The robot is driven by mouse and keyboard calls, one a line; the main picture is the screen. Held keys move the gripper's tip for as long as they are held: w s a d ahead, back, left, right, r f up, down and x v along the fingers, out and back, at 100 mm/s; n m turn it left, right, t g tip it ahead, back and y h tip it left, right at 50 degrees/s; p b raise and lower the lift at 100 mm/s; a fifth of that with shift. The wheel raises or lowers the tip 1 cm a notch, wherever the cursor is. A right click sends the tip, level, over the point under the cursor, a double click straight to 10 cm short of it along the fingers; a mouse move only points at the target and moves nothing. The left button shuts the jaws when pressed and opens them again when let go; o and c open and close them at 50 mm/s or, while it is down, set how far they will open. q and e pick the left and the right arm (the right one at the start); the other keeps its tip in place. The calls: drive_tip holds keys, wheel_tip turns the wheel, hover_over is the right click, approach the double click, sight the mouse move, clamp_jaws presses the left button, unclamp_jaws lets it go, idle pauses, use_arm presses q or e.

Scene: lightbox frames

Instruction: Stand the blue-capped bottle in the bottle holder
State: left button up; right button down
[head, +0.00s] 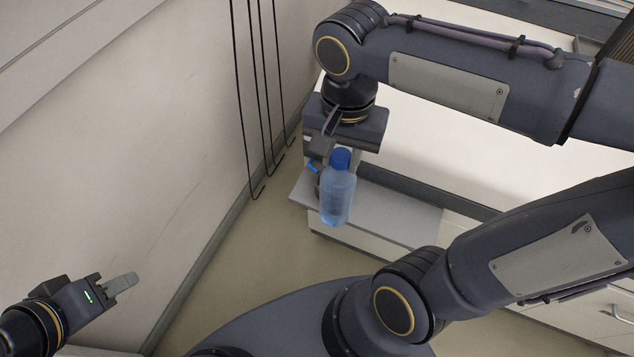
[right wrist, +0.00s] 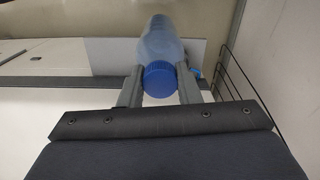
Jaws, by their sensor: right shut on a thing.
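The bottle (head: 337,203) is clear pale blue with a blue cap (head: 340,159). It hangs nearly upright, cap up, in my right gripper (head: 335,150), which is shut on it near the neck. In the right wrist view the cap (right wrist: 160,79) sits between the two fingers (right wrist: 161,85) and the body (right wrist: 160,42) extends beyond it. A small blue part (head: 314,166) on something dark shows just left of the bottle; I cannot tell whether this is the bottle holder, as it is mostly hidden. My left gripper (head: 122,283) is empty at the lower left; its finger gap is unclear.
Thin black rods (head: 262,100) with hooked lower ends stand by the pale wall (head: 110,170). Open floor (head: 245,270) lies between the wall and the counter.

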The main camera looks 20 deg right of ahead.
drive_tip(key=shift+w+a, duration=0.1)
drive_tip(key=shift+a, duration=0.25)
drive_tip(key=shift+w+f, duration=0.1)
drive_tip(key=shift+w, duration=0.1)
drive_tip(key=w+d+f, duration=0.3)
drive_tip(key=w+f, duration=0.3)
drive_tip(key=w+d+f+p, duration=0.1)
drive_tip(key=w+d+f, duration=0.2)
drive_tip(key=w+f, duration=0.2)
drive_tip(key=shift+w+d+f+p, duration=0.3)
drive_tip(key=shift+w+f, duration=0.1)
drive_tip(key=shift+f, duration=0.6)
drive_tip(key=shift+f, duration=0.15)
drive_tip(key=c, duration=1.1)
unclamp_jaws()
drive_tip(key=shift+o, duration=0.2)
